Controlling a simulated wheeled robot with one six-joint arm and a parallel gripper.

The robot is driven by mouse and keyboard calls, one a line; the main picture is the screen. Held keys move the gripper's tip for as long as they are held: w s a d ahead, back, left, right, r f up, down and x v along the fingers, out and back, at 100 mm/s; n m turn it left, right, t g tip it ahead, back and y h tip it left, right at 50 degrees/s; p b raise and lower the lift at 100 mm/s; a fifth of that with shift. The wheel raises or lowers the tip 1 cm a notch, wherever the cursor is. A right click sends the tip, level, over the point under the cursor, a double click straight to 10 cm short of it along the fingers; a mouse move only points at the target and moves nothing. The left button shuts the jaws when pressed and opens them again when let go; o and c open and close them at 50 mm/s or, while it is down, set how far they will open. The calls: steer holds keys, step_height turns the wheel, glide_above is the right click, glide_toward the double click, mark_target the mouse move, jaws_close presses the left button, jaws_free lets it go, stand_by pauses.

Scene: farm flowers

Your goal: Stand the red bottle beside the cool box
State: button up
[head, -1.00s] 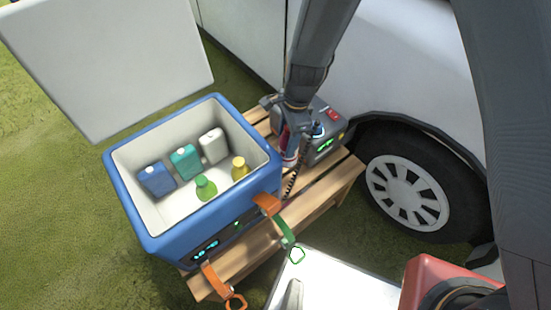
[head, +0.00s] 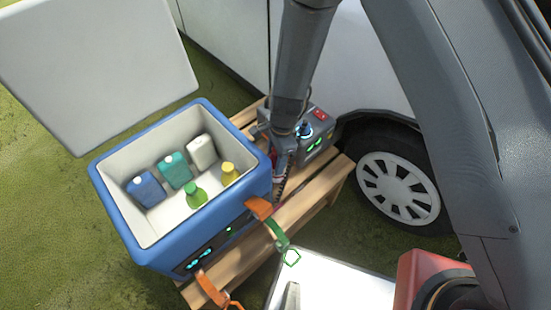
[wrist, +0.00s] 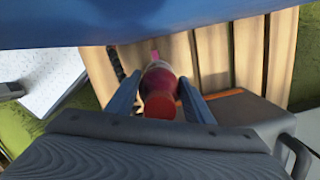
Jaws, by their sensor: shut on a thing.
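The red bottle (wrist: 160,82) sits between my gripper's fingers (wrist: 160,98) in the wrist view, its red top towards the camera. My gripper is shut on it above the slatted wooden bench. In the head view my gripper (head: 284,160) is close to the right wall of the blue cool box (head: 212,225), and the bottle is mostly hidden. The blue cool box wall also fills the top of the wrist view (wrist: 150,22). I cannot tell whether the bottle's base touches the slats.
The open cool box holds blue, teal, white, green and yellow containers. A grey device (head: 318,140) stands on the bench (head: 315,185) just right of my gripper. Orange straps (head: 259,208) hang at the box's front. A white vehicle with a wheel (head: 398,190) is behind.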

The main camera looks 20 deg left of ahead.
steer(key=shift+f, duration=0.1)
steer(key=o, duration=1.4)
steer(key=r, duration=0.8)
steer(key=w+d+r, duration=0.1)
steer(key=r, duration=0.3)
steer(key=shift+r+p, duration=0.1)
steer(key=shift+p, duration=0.2)
steer(key=shift+d, duration=0.1)
